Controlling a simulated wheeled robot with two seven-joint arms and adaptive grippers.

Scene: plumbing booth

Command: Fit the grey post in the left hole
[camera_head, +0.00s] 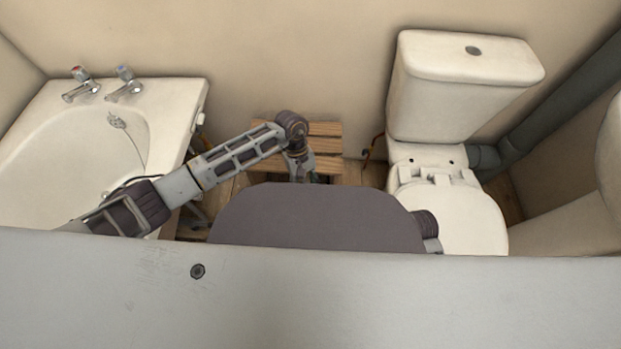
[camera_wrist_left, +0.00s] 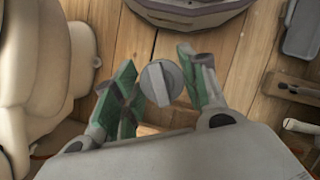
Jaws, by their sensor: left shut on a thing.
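The grey post (camera_wrist_left: 160,82) is between the green-padded fingers of my left gripper (camera_wrist_left: 161,85) in the left wrist view. I see its round grey top with a flat raised tab; its lower part is hidden. The gripper is shut on it. In the head view my left gripper (camera_head: 312,176) points down by the wooden slatted stand, mostly hidden, well left of the toilet. The white toilet pan (camera_head: 400,180) stands at the right. A small dark spot that looks like the left hole (camera_head: 411,161) shows behind its seat. My right gripper is not in view.
A white bath (camera_head: 190,100) with two taps is at the left. The slatted wooden stand (camera_head: 325,146) is near the back wall. The toilet cistern (camera_head: 465,90) rises behind the pan, and a grey pipe (camera_head: 550,105) runs at the right. Wooden floor shows between them.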

